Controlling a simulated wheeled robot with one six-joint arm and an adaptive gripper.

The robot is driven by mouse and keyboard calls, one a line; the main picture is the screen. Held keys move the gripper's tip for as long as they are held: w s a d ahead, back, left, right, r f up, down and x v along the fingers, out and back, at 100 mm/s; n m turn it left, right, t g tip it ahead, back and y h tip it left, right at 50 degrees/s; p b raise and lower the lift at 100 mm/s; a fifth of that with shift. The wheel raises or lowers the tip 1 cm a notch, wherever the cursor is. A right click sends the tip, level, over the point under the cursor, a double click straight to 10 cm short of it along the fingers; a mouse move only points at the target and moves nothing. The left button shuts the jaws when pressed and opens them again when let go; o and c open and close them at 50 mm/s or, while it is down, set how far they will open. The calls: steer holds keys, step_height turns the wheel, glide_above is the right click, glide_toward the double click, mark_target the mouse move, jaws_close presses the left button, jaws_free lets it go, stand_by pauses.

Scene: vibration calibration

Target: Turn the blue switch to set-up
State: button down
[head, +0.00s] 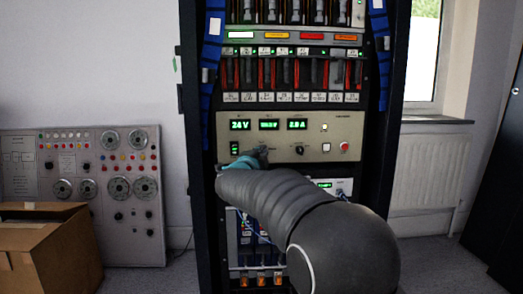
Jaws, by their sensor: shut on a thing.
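My gripper (262,153) is small and dark at the end of my arm, against the left-middle of the beige control panel (335,128) in the rack. It is shut on a switch there. The fingers and wrist hide that switch, so its blue colour and the setting it points to cannot be made out. The teal part (242,162) just behind the fingers appears to belong to my wrist. The panel shows green displays above, the left one reading 24 V.
A dark knob (299,151) and a red button (343,146) sit right of my gripper. Blue cable bundles (212,50) hang at the rack's sides. A grey instrument panel (100,190) and a cardboard box (50,250) stand at left. A radiator (425,170) is at right.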

steer(key=shift+r+m+g+p, duration=0.15)
steer(key=shift+m+g+p, duration=0.35)
steer(key=shift+m, duration=0.7)
steer(key=c, duration=1.3)
jaws_free()
steer(key=shift+o, duration=0.2)
steer(key=v, duration=1.2)
steer(key=shift+d, duration=0.1)
